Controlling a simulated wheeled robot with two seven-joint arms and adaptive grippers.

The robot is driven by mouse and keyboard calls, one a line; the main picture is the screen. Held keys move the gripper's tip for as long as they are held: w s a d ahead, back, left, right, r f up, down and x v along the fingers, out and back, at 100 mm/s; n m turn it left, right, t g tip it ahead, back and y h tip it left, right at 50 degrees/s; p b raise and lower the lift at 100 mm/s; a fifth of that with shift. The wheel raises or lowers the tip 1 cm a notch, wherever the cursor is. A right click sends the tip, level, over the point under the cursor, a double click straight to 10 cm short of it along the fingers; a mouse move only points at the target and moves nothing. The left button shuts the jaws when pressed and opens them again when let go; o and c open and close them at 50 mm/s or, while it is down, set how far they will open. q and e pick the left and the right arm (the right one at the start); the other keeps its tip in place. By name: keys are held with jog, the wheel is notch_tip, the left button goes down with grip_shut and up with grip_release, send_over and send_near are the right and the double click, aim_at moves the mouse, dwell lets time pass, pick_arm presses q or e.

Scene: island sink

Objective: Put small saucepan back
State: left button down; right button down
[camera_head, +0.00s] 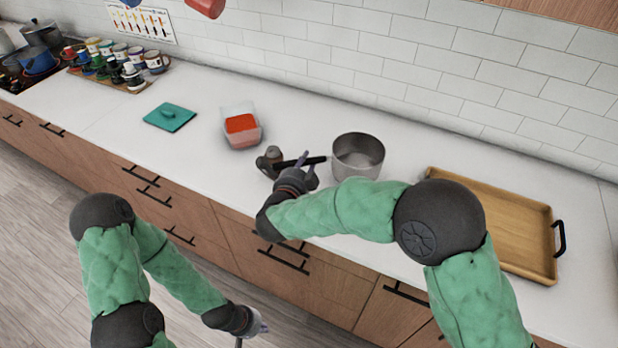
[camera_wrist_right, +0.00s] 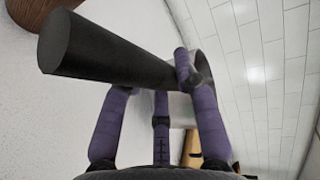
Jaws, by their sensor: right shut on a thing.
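The small saucepan (camera_head: 358,156) is a grey metal pot with a black handle (camera_head: 314,161) pointing left. It is upright at the worktop, and I cannot tell whether its base touches the surface. My right gripper (camera_head: 297,176) is shut on the handle. In the right wrist view, the purple fingers of the right gripper (camera_wrist_right: 163,95) wrap the black handle (camera_wrist_right: 110,58), and part of the metal pot shows behind them. My left gripper (camera_head: 262,326) hangs low in front of the drawers, away from the worktop; its fingers are too small to read.
A wooden tray (camera_head: 515,235) with black handles lies right of the saucepan. A clear container with red contents (camera_head: 241,125) and a teal lid (camera_head: 169,117) lie to the left. Cups (camera_head: 120,58) and a stove with pots (camera_head: 38,62) stand far left. White worktop is clear between them.

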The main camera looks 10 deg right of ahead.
jog(key=shift+d+f, duration=0.45)
jog(key=shift+d, duration=0.05)
jog(key=shift+w+d+f+b, duration=0.1)
jog(key=shift+f+b, duration=0.85)
jog(key=shift+f, duration=0.7)
jog(key=shift+f, duration=0.15)
jog(key=c, duration=0.9)
grip_release()
jog(key=shift+c, duration=0.2)
jog(key=shift+s, duration=0.3)
jog(key=p+v, duration=0.2)
jog(key=v, duration=0.9)
jog(key=shift+s+r+p, duration=0.2)
jog(key=shift+p, duration=0.15)
